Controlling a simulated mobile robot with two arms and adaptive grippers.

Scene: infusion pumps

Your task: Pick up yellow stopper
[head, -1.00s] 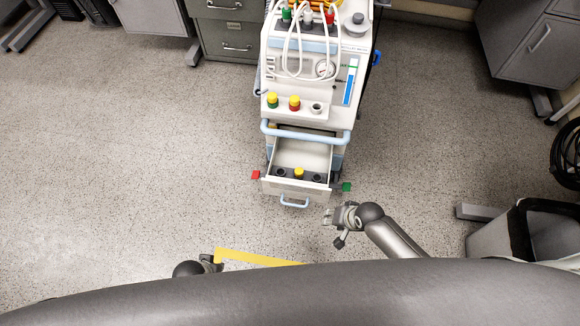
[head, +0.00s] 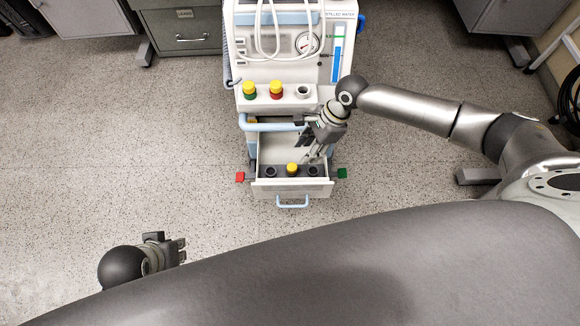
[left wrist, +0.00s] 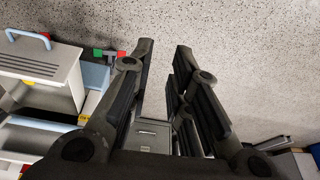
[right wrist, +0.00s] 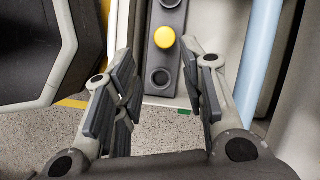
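The yellow stopper (head: 292,168) sits in the middle of a dark holder strip (head: 271,172) in the open drawer (head: 265,184) of the white pump cart. In the right wrist view, the yellow stopper (right wrist: 165,37) is in the strip between dark round sockets. My right gripper (head: 313,152) is above the drawer's right side, just up and right of the stopper. Its fingers are apart and empty in the right wrist view (right wrist: 157,58), with the stopper beyond the tips. My left gripper (head: 180,248) is low at the left, away from the cart; its fingers are apart and empty in the left wrist view (left wrist: 164,50).
A blue handle bar (head: 262,126) crosses behind the drawer. Red (head: 240,177) and green (head: 342,173) tabs flank it.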

